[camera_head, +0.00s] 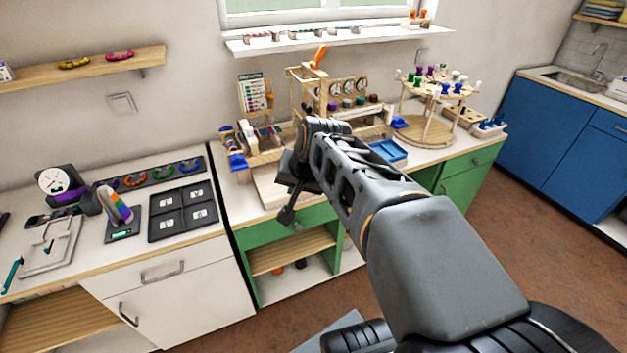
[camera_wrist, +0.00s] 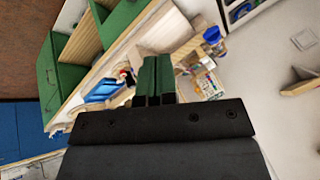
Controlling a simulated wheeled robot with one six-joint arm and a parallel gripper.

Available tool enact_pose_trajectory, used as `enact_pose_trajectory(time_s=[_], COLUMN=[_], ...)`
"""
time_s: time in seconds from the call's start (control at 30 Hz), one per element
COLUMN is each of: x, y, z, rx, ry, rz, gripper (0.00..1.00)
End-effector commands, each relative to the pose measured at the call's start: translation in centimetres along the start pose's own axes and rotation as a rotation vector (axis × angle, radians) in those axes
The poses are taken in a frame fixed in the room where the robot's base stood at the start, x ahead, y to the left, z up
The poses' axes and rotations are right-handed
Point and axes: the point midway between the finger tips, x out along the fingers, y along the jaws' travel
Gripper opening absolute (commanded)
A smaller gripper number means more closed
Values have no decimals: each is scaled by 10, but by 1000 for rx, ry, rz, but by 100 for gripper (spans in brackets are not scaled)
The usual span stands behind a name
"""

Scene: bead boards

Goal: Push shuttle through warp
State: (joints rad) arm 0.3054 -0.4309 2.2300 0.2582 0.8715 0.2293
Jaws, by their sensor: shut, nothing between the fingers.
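A wooden loom-like frame (camera_head: 293,82) with an orange handle (camera_head: 318,56) stands at the back of the green-fronted bench, partly hidden behind my arm. Its warp cannot be made out clearly. A wooden part with colored pieces also shows in the wrist view (camera_wrist: 206,84), just right of my fingers. I cannot pick out a shuttle with certainty. My gripper (camera_head: 287,215) hangs over the front edge of the bench, apart from the frame. In the wrist view its two green fingers (camera_wrist: 157,66) are together with nothing between them.
A blue tray (camera_head: 390,151) lies right of my arm; it also shows in the wrist view (camera_wrist: 103,90). A round wooden peg stand (camera_head: 425,130) is farther right. A blue-ended item (camera_head: 236,161) sits left of the frame. Black trays (camera_head: 182,212) and a scale (camera_head: 123,226) fill the left counter.

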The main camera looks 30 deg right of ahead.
Motion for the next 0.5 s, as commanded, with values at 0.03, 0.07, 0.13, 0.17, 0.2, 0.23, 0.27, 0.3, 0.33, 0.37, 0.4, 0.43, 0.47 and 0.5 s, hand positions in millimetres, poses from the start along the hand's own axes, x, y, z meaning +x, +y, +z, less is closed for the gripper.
enact_pose_trajectory(time_s=[0.03, 0.07, 0.13, 0.17, 0.2, 0.23, 0.27, 0.3, 0.33, 0.37, 0.4, 0.43, 0.47, 0.5], x=[32, 39, 53, 59, 65, 68, 72, 76, 78, 80, 82, 82, 83, 84], y=[21, 28, 46, 55, 67, 75, 83, 94, 101, 109, 117, 122, 127, 132], z=[-13, -24, -49, -60, -73, -82, -90, -100, -107, -113, -120, -124, -128, -132], rx=[133, 211, 381, 448, 533, 591, 645, 711, 754, 795, 840, 870, 894, 922], ry=[26, 42, 79, 96, 117, 133, 147, 164, 176, 187, 201, 209, 217, 224], rz=[-15, -29, -64, -79, -99, -114, -128, -146, -159, -170, -184, -194, -202, -211], gripper=[0, 0, 0, 0, 0, 0, 0, 0, 0, 0, 0, 0, 0, 0])
